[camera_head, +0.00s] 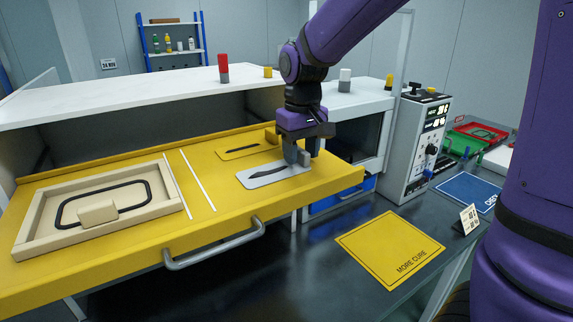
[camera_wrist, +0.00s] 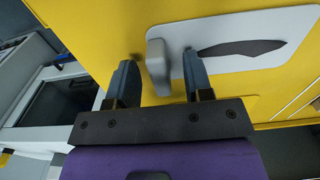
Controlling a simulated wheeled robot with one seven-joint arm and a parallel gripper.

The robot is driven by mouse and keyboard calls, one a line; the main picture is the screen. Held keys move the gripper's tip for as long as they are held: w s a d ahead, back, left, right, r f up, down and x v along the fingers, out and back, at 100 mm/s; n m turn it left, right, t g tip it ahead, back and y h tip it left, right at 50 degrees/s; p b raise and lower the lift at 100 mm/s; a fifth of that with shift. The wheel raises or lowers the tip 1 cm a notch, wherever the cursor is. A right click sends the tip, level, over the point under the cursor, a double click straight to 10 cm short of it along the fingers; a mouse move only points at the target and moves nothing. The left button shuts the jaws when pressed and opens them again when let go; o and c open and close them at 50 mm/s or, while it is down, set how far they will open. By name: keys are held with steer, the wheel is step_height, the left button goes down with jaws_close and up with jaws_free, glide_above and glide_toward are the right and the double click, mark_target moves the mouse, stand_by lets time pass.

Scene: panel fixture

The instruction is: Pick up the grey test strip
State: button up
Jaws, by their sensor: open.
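The grey test strip (camera_head: 262,179) is a flat light-grey plate with a dark tapered mark, lying on the yellow drawer. It also shows in the wrist view (camera_wrist: 240,28), with a raised grey block (camera_wrist: 157,66) at its left end. My gripper (camera_head: 301,155) points down at the strip's right end. In the wrist view, its open fingers (camera_wrist: 159,58) stand on either side of the block, with a visible gap to each side. Whether the fingertips reach the block's height cannot be told. In the head view, the fingers mostly hide the block.
A similar yellow strip (camera_head: 240,151) lies just behind on the drawer. A beige tray (camera_head: 30,233) with a dark ring and block is at left. The drawer handle (camera_head: 215,248) juts out in front. A yellow "MORE CURE" mat (camera_head: 385,243) and control box (camera_head: 415,150) are at right.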

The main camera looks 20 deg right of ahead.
steer(key=shift+f, duration=0.15)
jaws_close()
